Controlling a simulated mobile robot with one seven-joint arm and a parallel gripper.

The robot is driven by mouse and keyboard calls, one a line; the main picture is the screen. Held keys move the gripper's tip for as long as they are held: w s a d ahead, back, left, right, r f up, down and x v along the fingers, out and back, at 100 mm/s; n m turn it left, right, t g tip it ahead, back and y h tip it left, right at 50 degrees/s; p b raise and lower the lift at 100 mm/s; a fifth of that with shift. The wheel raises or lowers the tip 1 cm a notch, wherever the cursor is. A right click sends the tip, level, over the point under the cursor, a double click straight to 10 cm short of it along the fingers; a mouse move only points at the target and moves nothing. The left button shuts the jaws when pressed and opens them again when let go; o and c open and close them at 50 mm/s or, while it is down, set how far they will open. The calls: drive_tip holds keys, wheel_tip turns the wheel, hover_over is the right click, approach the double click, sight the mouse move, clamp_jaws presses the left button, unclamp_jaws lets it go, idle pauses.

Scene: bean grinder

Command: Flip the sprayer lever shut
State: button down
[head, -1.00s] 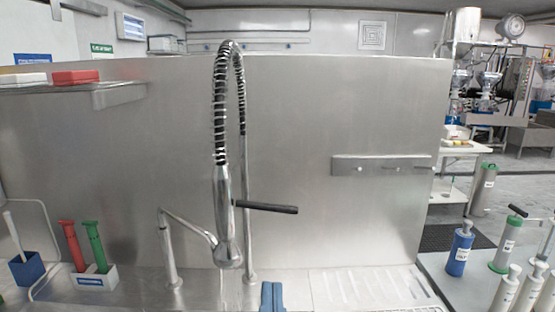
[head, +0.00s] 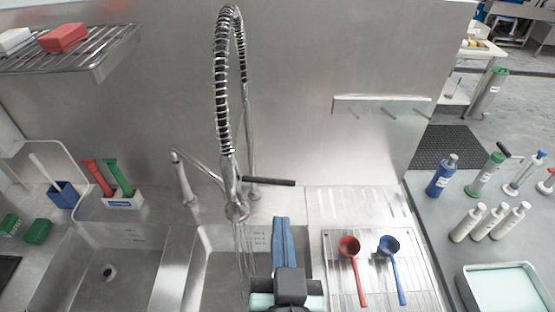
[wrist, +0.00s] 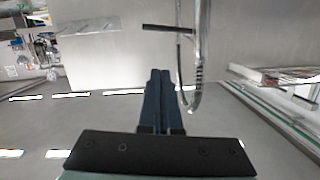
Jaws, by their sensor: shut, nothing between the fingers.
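The sprayer (head: 228,165) hangs from a coiled spring hose over the sink. Its black lever (head: 268,181) sticks out roughly level to the right of the sprayer body. Thin streaks like running water fall below the spray head. My gripper (head: 281,222) has blue fingers pressed together, with nothing between them. It is below and slightly right of the lever in the head view, apart from it. In the wrist view my gripper (wrist: 160,74) points toward the backsplash, and the lever (wrist: 167,28) shows beyond the fingertips, with the curved hose to its right.
Two sink basins (head: 110,270) lie in front. A drying rack (head: 375,300) at right holds a red ladle (head: 350,250) and a blue ladle (head: 390,250). A hook rail (head: 380,105) is on the backsplash. Brushes and a shelf (head: 85,55) are at left; bottles stand at right.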

drive_tip(key=shift+r, duration=0.15)
idle(0.4)
drive_tip(key=b, duration=1)
approach(269, 181)
wheel_tip(269, 181, up, 3)
drive_tip(key=d, duration=0.2)
drive_tip(key=w+f+p, duration=0.2)
drive_tip(key=w+f, duration=0.1)
drive_tip(key=w, duration=0.3)
drive_tip(key=shift+w+a+f, duration=0.25)
drive_tip(key=shift+w+a, duration=0.1)
drive_tip(key=shift+a, duration=0.1)
